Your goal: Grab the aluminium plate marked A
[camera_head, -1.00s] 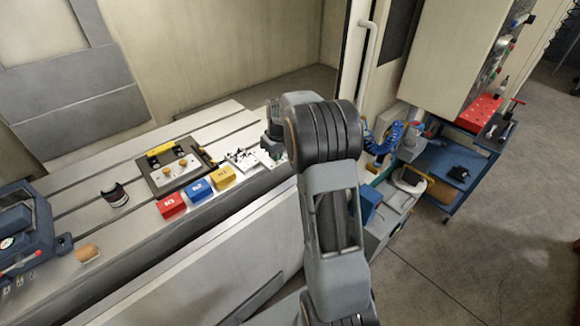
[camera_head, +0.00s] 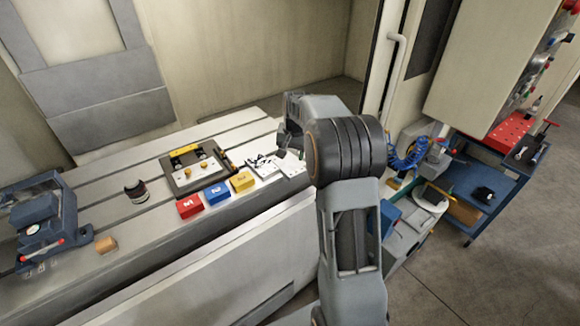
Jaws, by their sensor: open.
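Two pale, metal-looking plates lie side by side on the slotted machine table (camera_head: 95,190): a left plate (camera_head: 264,166) with dark marks and a right plate (camera_head: 291,166). Their marks are too small to read, so I cannot tell which is A. My gripper (camera_head: 286,150) is open, just above and behind the right plate, partly hidden by my own arm. It appears empty and apart from the plates.
Red (camera_head: 189,207), blue (camera_head: 217,194) and yellow (camera_head: 242,182) blocks line the table's front edge. A fixture with a pale plate (camera_head: 193,171) stands behind them. A dark round pot (camera_head: 136,191) and a blue vise (camera_head: 40,222) are further left.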

